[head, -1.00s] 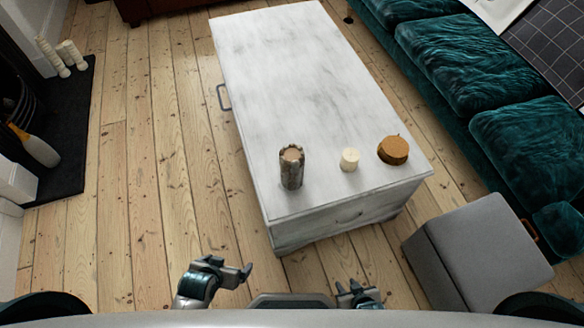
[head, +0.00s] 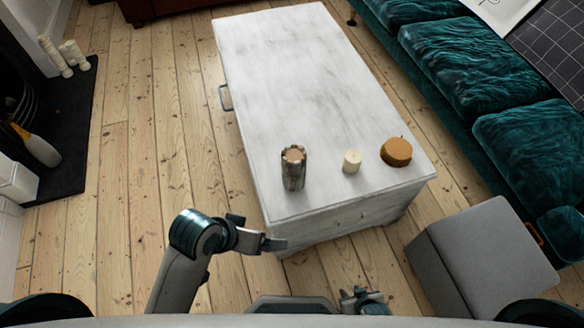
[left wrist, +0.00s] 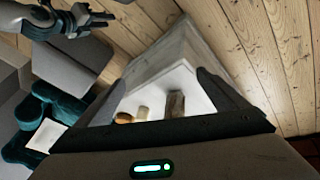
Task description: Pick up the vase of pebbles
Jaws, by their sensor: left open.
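The vase of pebbles (head: 293,170) is a short, mottled brown-grey cylinder with a tan top. It stands upright near the front left corner of the white table (head: 290,80). In the left wrist view the vase (left wrist: 175,104) appears beyond and between my fingers. My left gripper (head: 268,241) is open and empty, in front of the table's near left corner, apart from the vase. My right gripper (head: 358,296) is low at the bottom of the head view, partly hidden by my body. It also shows at the upper left of the left wrist view (left wrist: 97,19), with its fingers apart and empty.
A cream candle (head: 352,161) and a round brown object (head: 396,152) stand right of the vase. A grey stool (head: 482,250) is at the lower right, and a teal sofa (head: 470,70) runs along the right. The table behind the vase is clear.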

